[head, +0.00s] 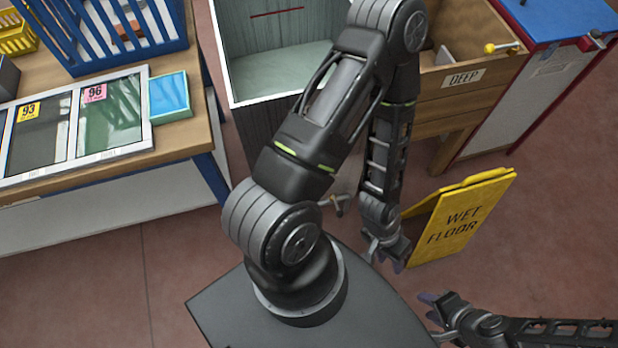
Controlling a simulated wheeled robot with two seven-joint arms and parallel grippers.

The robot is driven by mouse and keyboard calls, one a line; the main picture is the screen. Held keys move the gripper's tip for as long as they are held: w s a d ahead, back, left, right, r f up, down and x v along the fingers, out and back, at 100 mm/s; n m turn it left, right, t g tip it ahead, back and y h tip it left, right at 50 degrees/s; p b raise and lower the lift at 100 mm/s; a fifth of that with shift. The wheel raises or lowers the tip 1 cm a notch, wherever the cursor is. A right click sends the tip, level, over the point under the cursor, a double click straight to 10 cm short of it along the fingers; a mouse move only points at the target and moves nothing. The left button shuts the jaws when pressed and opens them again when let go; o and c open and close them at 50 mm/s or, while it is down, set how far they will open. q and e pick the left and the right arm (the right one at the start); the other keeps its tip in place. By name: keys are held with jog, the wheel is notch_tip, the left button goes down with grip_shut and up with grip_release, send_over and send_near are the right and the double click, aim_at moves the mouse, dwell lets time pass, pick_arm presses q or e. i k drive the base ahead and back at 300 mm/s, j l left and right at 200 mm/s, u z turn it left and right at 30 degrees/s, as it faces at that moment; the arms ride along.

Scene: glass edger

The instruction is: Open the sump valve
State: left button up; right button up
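A grey open-topped tank (238,120) with pale liquid inside stands at upper middle. A small metal valve-like fitting (341,204) shows low in front of it, partly hidden by my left arm; I cannot tell its lever position. My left gripper (386,262) points downward, to the right of and below the fitting in the picture, apart from it. Its fingers look parted and empty. My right gripper (429,308) is lower right, pointing left, with its fingers parted and empty, away from the fitting.
A yellow wet floor sign (462,218) stands close right of my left gripper. A wooden bin marked DEEP (430,112) with a yellow-knobbed lever (500,47) is behind it. A workbench (180,139) with glass panes and a blue crate (125,55) is at left.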

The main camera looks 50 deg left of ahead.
aim_at(337, 206)
jog(key=u, duration=1.3)
jog(key=k+j, duration=0.1)
jog(key=k, duration=0.35)
